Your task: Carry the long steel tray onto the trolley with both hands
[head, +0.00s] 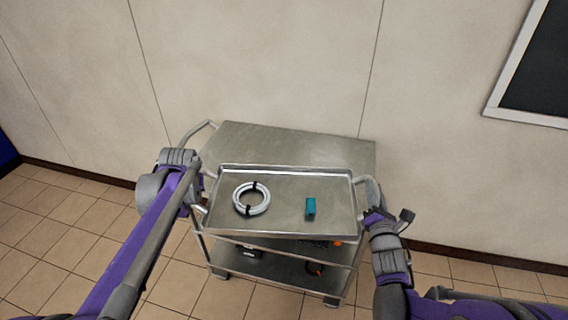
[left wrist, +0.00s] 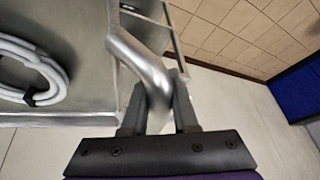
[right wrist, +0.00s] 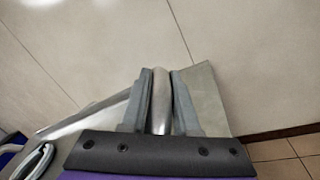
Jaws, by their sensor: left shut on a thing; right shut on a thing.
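The long steel tray (head: 285,219) is level over the front part of the trolley's top (head: 290,147). I cannot tell whether it touches the trolley. A white coil of tube (head: 265,204) with black ties and a small teal block (head: 310,208) lie on it. My left gripper (left wrist: 158,108) is shut on the tray's left bar handle (left wrist: 148,70). My right gripper (right wrist: 162,98) is shut on the right handle (right wrist: 160,85). In the head view my right gripper (head: 375,214) is at the tray's right end; my left fingers are largely hidden by the wrist.
The trolley's back half is bare, with a push handle (head: 197,132) at its left end. Its lower shelf (head: 285,266) holds several dark and orange items, partly hidden. A wall (head: 260,60) stands right behind the trolley. Tiled floor (head: 50,235) is clear on the left.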

